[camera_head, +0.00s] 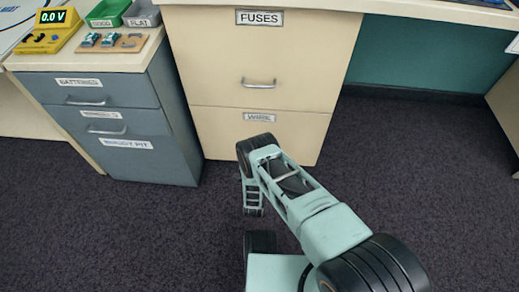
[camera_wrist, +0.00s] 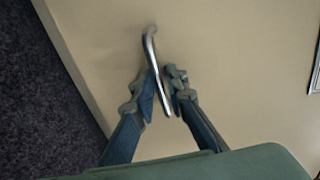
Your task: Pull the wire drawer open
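The wire drawer (camera_head: 222,128) is the lower beige drawer in the head view, with a WIRE label at its top. Its front looks flush with the drawer above, so it appears closed. My arm stands in front of it and hides its handle there. In the wrist view, a curved metal handle (camera_wrist: 149,44) stands out from a beige front. My gripper (camera_wrist: 160,76) has one finger on each side of this handle, with the tips drawn in close around it. My fingers are hidden in the head view.
The fuses drawer (camera_head: 215,60) with its own handle is above and looks closed. A grey-blue cabinet (camera_head: 165,165) with several labelled drawers stands to the left. Dark carpet (camera_head: 120,235) in front is clear. A teal panel (camera_head: 430,60) is at right.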

